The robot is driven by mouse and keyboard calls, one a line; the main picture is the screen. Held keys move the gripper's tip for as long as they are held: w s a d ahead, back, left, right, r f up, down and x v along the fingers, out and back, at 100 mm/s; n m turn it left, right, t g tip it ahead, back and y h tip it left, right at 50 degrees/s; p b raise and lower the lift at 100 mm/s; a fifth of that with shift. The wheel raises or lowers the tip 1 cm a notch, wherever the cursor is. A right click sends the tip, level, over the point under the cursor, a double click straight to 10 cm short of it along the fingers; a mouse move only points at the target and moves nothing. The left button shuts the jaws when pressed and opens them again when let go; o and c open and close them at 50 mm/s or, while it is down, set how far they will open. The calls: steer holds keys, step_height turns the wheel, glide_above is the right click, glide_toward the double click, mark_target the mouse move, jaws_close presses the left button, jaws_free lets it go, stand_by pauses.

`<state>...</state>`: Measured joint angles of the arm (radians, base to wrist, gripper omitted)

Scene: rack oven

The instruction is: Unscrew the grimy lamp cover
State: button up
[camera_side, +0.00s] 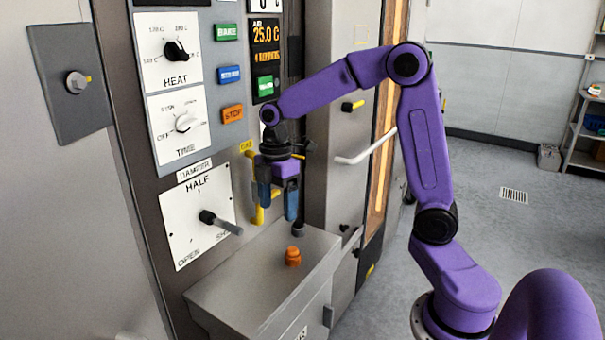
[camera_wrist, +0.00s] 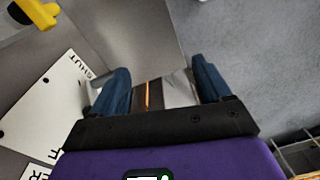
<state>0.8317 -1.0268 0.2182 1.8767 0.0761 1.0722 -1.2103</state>
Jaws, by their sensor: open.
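I cannot pick out a grimy lamp cover for certain in either view. My gripper (camera_side: 277,207) points down in front of the oven's control front, above the grey metal box. Its two blue fingers are apart, with nothing seen held between them. In the wrist view the open fingers of my gripper (camera_wrist: 161,75) frame a grey surface and a thin glowing orange strip (camera_wrist: 148,95). An orange knob-like piece (camera_side: 293,257) stands on top of the grey box (camera_side: 240,292), below and slightly right of the fingers.
The damper plate (camera_side: 190,245) with its lever (camera_side: 222,223) is left of my gripper. A yellow pipe-like part (camera_side: 257,215) lies behind the fingers. A white door handle (camera_side: 368,147) sticks out at right. Open floor (camera_side: 480,220) and shelving (camera_side: 590,120) are farther right.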

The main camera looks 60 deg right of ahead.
steer(key=w+d+f+n, duration=0.1)
steer(key=w+d, duration=0.5)
steer(key=d, duration=0.5)
steer(key=n, duration=0.1)
glide_toward(299, 221)
steer(key=shift+y, duration=0.4)
steer(key=f, duration=1.1)
steer(key=shift+s+a+f, duration=0.1)
steer(key=shift+s+a, duration=0.1)
steer(key=shift+a, duration=0.15)
